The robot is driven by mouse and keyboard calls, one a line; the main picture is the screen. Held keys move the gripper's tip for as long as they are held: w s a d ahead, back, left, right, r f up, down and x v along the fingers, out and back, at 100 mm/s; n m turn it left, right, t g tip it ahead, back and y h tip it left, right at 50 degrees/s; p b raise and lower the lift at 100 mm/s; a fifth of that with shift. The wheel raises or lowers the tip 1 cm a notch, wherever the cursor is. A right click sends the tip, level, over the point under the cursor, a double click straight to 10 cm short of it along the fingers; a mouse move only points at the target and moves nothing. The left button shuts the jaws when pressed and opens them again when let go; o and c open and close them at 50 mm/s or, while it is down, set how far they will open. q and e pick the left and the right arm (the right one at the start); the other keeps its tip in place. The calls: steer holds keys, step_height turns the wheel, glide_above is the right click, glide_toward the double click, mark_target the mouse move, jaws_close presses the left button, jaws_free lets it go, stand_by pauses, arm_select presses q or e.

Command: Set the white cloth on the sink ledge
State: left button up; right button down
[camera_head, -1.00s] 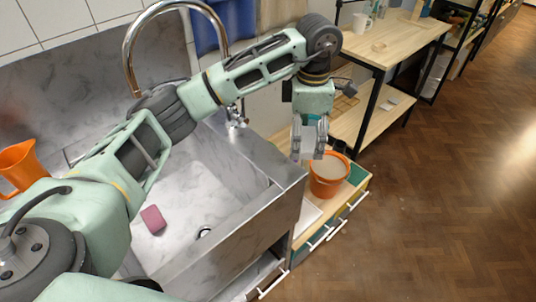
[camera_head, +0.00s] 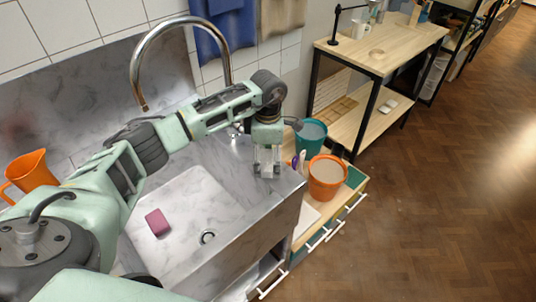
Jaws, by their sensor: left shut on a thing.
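My left gripper (camera_head: 267,172) points down over the right end of the grey marble sink ledge (camera_head: 235,168). It is shut on the white cloth (camera_head: 268,182), a small pale shape between and just below the fingertips. The fingers hide part of the cloth, and its pale colour blends with the marble. I cannot tell whether the cloth touches the ledge. My right gripper is not in view.
A pink sponge (camera_head: 158,222) lies in the sink basin. An orange jug (camera_head: 32,170) stands at the left. An orange bucket (camera_head: 326,181) and a teal bucket (camera_head: 311,138) stand on the low cabinet right of the sink. The curved tap (camera_head: 136,70) rises behind my arm.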

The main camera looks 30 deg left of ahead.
mark_target(268, 160)
arm_select(q)
steer(key=shift+f, duration=0.1)
steer(key=o, duration=1)
steer(key=shift+r, duration=0.3)
step_height(268, 160, up, 12)
steer(key=b, duration=0.3)
steer(key=shift+f, duration=0.1)
steer(key=shift+f, duration=0.1)
